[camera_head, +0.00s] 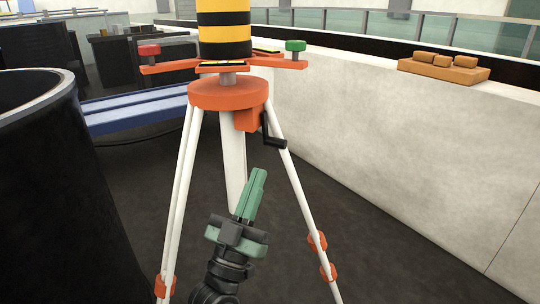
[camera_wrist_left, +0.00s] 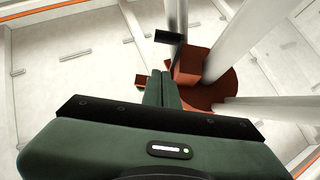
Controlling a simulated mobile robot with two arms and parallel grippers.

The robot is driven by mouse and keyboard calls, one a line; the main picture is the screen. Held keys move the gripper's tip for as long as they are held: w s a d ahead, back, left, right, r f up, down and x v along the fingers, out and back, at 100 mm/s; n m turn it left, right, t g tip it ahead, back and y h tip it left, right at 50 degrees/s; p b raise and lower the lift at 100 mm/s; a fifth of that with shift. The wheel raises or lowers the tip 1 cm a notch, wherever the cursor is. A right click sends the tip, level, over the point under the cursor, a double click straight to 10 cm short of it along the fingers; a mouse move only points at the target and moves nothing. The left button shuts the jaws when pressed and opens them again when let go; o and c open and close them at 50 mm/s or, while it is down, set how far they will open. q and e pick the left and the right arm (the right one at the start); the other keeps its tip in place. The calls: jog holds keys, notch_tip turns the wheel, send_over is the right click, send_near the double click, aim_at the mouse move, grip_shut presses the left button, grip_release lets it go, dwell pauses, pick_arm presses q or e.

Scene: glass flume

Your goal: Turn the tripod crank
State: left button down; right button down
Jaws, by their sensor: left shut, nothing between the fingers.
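The tripod (camera_head: 229,93) stands upright with an orange head and white legs. Its small black crank (camera_head: 270,135) sticks out at the right of an orange box under the head. In the left wrist view the crank's dark handle (camera_wrist_left: 169,37) shows above the fingertips, beside the orange box (camera_wrist_left: 189,66). My left gripper (camera_head: 256,182), with green fingers, is shut and empty below the crank and apart from it in the head view. The left wrist view also shows its fingers (camera_wrist_left: 163,82) pressed together. My right gripper is in neither view.
A yellow and black striped column (camera_head: 224,30) stands on the tripod, above crossbars with a red knob (camera_head: 149,50) and a green knob (camera_head: 295,46). A pale wall (camera_head: 400,125) runs along the right. A large black tub (camera_head: 60,190) stands at left. Dark floor lies between.

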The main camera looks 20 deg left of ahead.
pick_arm(q)
jog(key=w+r, duration=0.2)
jog(key=w, duration=0.4)
jog(key=shift+w+d, duration=0.2)
jog(key=shift+d, duration=0.25)
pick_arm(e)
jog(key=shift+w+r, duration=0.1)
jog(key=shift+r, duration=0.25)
